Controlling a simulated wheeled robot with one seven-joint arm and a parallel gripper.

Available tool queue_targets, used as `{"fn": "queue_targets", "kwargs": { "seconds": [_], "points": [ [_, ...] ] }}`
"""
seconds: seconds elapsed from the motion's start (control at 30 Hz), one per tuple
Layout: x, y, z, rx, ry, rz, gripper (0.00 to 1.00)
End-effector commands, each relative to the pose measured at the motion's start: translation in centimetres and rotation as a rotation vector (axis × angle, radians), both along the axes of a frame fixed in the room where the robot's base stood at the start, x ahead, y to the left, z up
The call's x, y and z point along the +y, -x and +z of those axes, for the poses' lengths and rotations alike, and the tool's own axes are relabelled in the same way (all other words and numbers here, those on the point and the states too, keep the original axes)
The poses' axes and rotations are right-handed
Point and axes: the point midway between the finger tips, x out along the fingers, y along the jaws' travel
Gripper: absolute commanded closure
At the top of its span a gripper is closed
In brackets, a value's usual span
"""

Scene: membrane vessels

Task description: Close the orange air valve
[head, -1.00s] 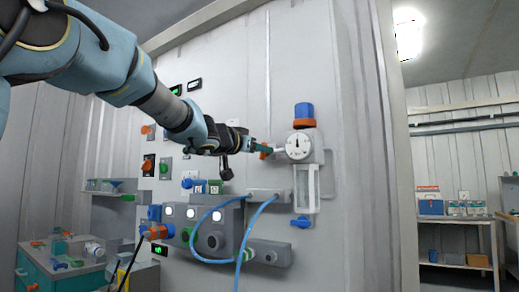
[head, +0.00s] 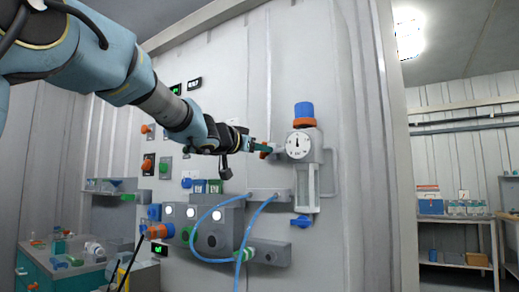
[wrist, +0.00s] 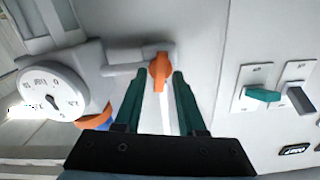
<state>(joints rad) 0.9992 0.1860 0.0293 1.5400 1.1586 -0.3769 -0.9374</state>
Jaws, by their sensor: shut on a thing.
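The orange air valve (wrist: 159,70) is a small orange lever on a grey pipe stub on the wall panel. In the wrist view it stands between the two green fingertips of my gripper (wrist: 158,78), which is shut on it. In the head view my gripper (head: 258,147) reaches the panel from the left, and a bit of the orange valve (head: 265,154) shows at its tips. The fingers partly hide the lever there. The pipe leads right to a unit with a round white gauge (head: 299,146), which also shows in the wrist view (wrist: 48,95).
A blue and orange knob (head: 304,114) tops the gauge unit, and a blue valve (head: 301,221) sits below it. Blue hoses (head: 241,235) loop from grey blocks lower on the panel. Green and grey switches (wrist: 263,95) are right of the fingers in the wrist view.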

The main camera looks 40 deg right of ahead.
Motion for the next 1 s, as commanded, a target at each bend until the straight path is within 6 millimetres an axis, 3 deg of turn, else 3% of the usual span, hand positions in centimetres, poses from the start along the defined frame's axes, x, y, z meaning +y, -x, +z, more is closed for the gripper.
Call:
{"fn": "queue_targets", "kwargs": {
  "seconds": [0.37, 1.0],
  "points": [
    [0.00, 0.08, -0.05, -0.218, -0.058, 0.001, 1.00],
    [-0.07, 0.33, -0.41, -0.807, -0.212, 0.000, 1.00]
  ]
}}
